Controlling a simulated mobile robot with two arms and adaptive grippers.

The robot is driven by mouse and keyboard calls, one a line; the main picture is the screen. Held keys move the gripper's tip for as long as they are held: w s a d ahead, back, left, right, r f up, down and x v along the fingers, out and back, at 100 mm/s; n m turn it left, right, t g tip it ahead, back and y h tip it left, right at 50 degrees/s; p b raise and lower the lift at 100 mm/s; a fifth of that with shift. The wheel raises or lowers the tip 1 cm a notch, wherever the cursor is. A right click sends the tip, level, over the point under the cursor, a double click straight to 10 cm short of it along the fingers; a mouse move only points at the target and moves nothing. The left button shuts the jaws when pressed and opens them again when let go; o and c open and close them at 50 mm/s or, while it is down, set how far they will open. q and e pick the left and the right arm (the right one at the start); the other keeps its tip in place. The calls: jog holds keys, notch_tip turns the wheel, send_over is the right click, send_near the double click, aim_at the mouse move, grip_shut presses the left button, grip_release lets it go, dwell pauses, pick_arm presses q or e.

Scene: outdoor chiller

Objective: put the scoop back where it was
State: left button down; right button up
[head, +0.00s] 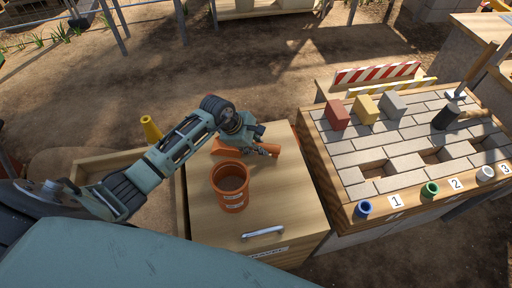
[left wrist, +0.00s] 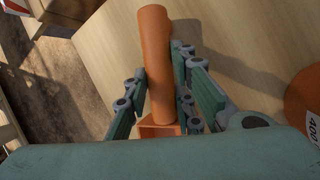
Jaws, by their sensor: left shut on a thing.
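The orange scoop (head: 272,147) is over the light wooden top of the box (head: 275,195), behind an orange bucket (head: 232,198). My left gripper (head: 265,149) is shut around the scoop's round handle (left wrist: 156,60), with one finger on each side in the left wrist view (left wrist: 159,88). The scoop's box-like end shows low between the fingers there, partly hidden by the wrist. I cannot tell whether the scoop touches the wood. The bucket's edge also shows in the left wrist view (left wrist: 306,95). My right gripper is not in view.
A paved worktable (head: 375,155) stands to the right, with red, yellow and grey blocks, a dark-headed mallet (head: 446,117) and several coloured cups by numbered labels. The wooden box has a metal handle (head: 263,232). A yellow cone-like thing (head: 150,128) stands behind my left arm.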

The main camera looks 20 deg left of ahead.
pick_arm(q)
jog(key=shift+r, duration=0.15)
jog(key=c, duration=1.9)
grip_release()
jog(key=shift+f, duration=0.25)
jog(key=shift+c, duration=0.2)
jog(key=o, duration=0.5)
jog(key=shift+c, duration=0.2)
jog(key=shift+r, duration=0.1)
jog(key=shift+r, duration=0.15)
jog(key=v, duration=1.2)
jog(key=shift+b, duration=0.35)
jog(key=shift+s, duration=0.1)
